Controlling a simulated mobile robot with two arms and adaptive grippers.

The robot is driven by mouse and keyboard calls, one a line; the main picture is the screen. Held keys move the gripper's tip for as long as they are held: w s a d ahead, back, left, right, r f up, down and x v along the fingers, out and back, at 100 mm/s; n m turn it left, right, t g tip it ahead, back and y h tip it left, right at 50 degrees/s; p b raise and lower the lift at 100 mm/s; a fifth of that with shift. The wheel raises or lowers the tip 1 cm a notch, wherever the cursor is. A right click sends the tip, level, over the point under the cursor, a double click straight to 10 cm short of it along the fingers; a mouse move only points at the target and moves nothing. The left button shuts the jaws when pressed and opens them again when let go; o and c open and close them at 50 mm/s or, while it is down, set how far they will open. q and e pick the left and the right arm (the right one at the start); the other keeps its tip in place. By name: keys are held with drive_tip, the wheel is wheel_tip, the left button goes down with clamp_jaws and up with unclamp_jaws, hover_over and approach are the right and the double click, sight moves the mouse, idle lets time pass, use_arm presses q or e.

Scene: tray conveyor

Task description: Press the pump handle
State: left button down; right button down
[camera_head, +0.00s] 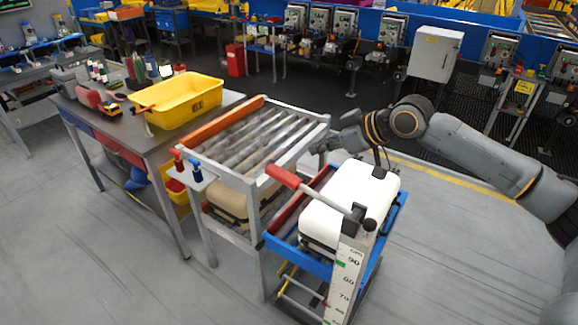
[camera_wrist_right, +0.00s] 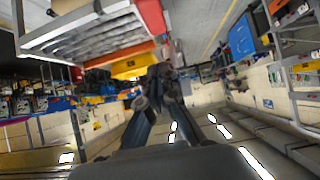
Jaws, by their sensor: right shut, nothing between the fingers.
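The pump handle (camera_head: 284,177) is a lever with a red grip. Its grey rod rises leftward from a pivot on top of a white post (camera_head: 348,265) marked with a number scale. The handle stands up at a slant over the blue tray cart (camera_head: 258,238). My right gripper (camera_head: 314,149) is shut and empty, above and to the right of the red grip, and looks apart from it. Its fingers also show in the right wrist view (camera_wrist_right: 161,74), where I cannot make out the handle. My left gripper is not in view.
A white case (camera_head: 322,226) lies on the cart beside the post. A roller conveyor (camera_head: 245,140) with an orange edge stands just left of it. A table with a yellow bin (camera_head: 180,98) is further left. The grey floor in front is clear.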

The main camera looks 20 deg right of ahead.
drive_tip(key=shift+s+d+r, duration=0.1)
drive_tip(key=shift+s+r, duration=0.05)
drive_tip(key=shift+s, duration=0.2)
drive_tip(key=p, duration=0.4)
approach(280, 171)
drive_tip(key=w+a, duration=0.1)
drive_tip(key=w+a+r, duration=0.1)
drive_tip(key=shift+w+a+r, duration=0.1)
drive_tip(key=shift+w+a, duration=0.15)
drive_tip(key=shift+w, duration=0.15)
drive_tip(key=f, duration=0.1)
drive_tip(key=f+p, duration=0.1)
drive_tip(key=f, duration=0.1)
drive_tip(key=shift+w+a+f, duration=0.25)
drive_tip(key=shift+w+f, duration=0.05)
drive_tip(key=shift+w, duration=0.05)
drive_tip(key=shift+f, duration=0.6)
